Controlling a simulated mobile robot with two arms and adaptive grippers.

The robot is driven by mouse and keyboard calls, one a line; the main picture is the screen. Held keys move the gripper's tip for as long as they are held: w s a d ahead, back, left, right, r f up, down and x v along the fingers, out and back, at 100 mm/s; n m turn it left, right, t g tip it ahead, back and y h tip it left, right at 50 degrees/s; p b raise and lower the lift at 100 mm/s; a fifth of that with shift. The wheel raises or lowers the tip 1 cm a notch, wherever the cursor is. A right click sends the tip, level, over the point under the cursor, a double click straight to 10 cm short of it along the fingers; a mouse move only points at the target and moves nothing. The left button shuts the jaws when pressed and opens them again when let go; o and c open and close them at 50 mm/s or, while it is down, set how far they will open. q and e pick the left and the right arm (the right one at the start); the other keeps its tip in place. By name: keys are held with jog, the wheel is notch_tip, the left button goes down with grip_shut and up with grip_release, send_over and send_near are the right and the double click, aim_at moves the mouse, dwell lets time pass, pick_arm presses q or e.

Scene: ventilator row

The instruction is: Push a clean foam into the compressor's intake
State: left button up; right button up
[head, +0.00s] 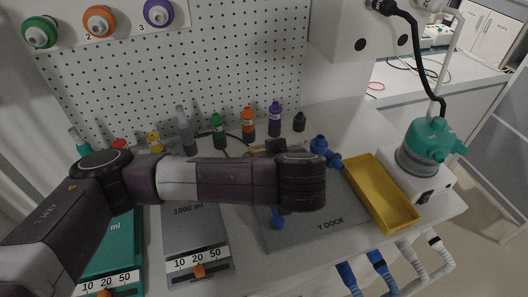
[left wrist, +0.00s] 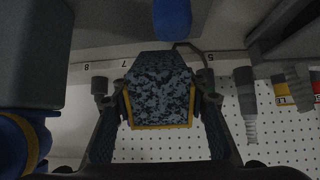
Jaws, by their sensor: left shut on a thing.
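My left gripper (left wrist: 165,110) is shut on a speckled dark grey-blue block with a yellow edge, which looks like the foam (left wrist: 160,85). The block sits between the two fingers. In the head view my left arm reaches in from the left across the table, and its wrist hides most of the gripper; small dark and yellow parts show just behind it. A teal-topped unit on a white base (head: 428,143), perhaps the compressor, stands at the right with a black hose above. I cannot make out its intake for certain. My right gripper is not in view.
An empty-looking yellow tray (head: 382,194) lies between my wrist and the teal-topped unit. A grey Y dock plate (head: 318,228) with blue fittings (head: 320,146) lies under my wrist. Several colored bottles (head: 248,121) stand along the pegboard (head: 230,60). Grey and teal scales stand at the left.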

aim_at(264, 147)
pick_arm(q)
jog(key=o, duration=1.2)
jog(key=shift+r, duration=0.1)
notch_tip(264, 147, up, 10)
jog(key=shift+f, duration=0.1)
jog(key=shift+r+p, duration=1.55)
jog(key=shift+r, duration=2.45)
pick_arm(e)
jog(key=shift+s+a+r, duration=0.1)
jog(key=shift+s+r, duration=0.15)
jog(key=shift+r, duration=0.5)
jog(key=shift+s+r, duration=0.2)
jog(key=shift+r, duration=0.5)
